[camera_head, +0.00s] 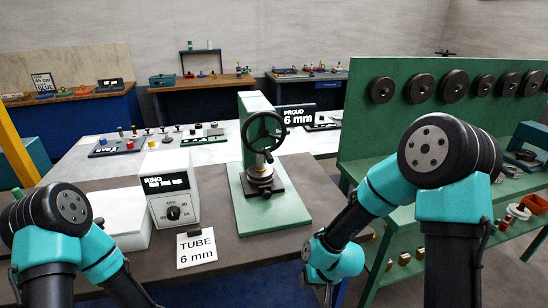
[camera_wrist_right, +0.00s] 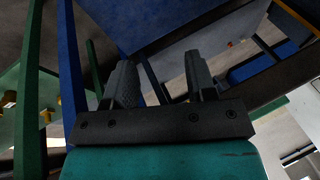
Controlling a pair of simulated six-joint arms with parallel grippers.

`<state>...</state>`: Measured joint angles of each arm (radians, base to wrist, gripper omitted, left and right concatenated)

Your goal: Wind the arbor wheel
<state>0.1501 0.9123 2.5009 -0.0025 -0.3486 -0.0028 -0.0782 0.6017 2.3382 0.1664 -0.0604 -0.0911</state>
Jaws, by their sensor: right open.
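The arbor wheel (camera_head: 281,118) is a black spoked handwheel on the front of a green press (camera_head: 251,107) in the middle of the head view. A shaft runs below it to a round metal piece on a dark block (camera_head: 263,189) on the green base. My right gripper (camera_wrist_right: 157,75) shows in the right wrist view, open with nothing between its fingers, and apart from the wheel. In the head view the right arm is bent down in front of the bench, its fingers hidden or out of frame. My left arm enters at lower left; its gripper is out of view.
A white control box (camera_head: 170,190) marked RING stands left of the press. A card (camera_head: 196,248) reading TUBE 6 mm lies at the front edge. A green rack (camera_head: 440,130) with several dark discs stands at right. The bench right of the press is clear.

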